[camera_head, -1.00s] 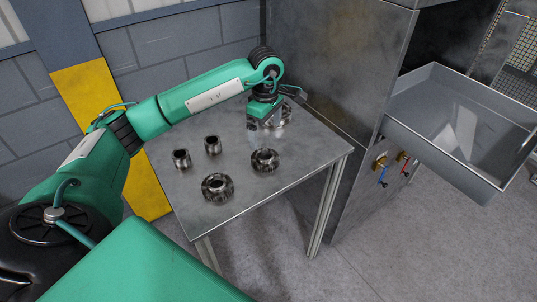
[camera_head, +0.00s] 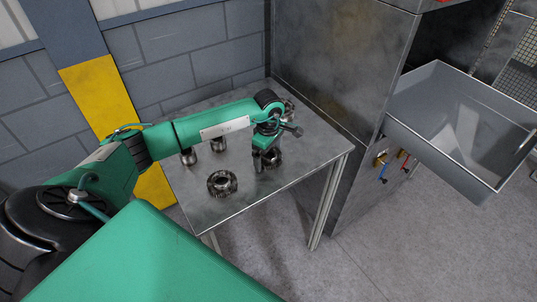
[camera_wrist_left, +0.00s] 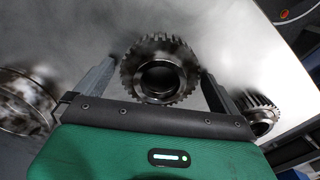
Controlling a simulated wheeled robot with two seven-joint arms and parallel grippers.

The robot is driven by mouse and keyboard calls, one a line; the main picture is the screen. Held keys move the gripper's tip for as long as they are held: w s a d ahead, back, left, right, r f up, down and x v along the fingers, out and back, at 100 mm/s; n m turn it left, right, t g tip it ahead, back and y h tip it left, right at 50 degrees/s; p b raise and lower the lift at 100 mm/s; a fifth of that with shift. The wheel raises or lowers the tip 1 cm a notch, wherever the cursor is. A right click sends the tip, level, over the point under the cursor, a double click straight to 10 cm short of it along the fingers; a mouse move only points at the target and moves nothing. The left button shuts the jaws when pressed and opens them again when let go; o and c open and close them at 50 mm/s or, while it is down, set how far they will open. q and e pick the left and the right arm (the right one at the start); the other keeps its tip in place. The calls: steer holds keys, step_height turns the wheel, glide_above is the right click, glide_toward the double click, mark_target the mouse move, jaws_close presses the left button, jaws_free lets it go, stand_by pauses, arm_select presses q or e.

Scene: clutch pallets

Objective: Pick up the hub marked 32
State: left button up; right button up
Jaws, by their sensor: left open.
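Dark metal toothed hubs lie on a steel table; no number is legible on any of them. One hub (camera_head: 272,157) sits near the table's right side, partly hidden by my left gripper (camera_head: 263,161). In the left wrist view a toothed hub (camera_wrist_left: 184,52) with a round bore lies between the two spread fingers of my left gripper (camera_wrist_left: 153,82). The gripper is open, and no grip on the hub shows. Another toothed hub (camera_head: 222,183) lies nearer the front. A further one (camera_head: 288,108) is at the back, partly hidden. My right gripper is out of view.
Two small metal cylinders (camera_head: 218,144) (camera_head: 188,157) stand at the table's left, partly behind my arm. The wrist view shows a ring-shaped part (camera_wrist_left: 22,103) at left and a toothed part (camera_wrist_left: 259,112) at right. A metal cabinet (camera_head: 335,75) and grey bin (camera_head: 455,130) stand right.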

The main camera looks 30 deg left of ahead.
arm_select(q)
steer(key=shift+c, duration=0.4)
steer(key=c, duration=1.1)
steer(key=shift+w, duration=0.1)
steer(key=shift+c, duration=0.7)
steer(key=shift+r, duration=0.1)
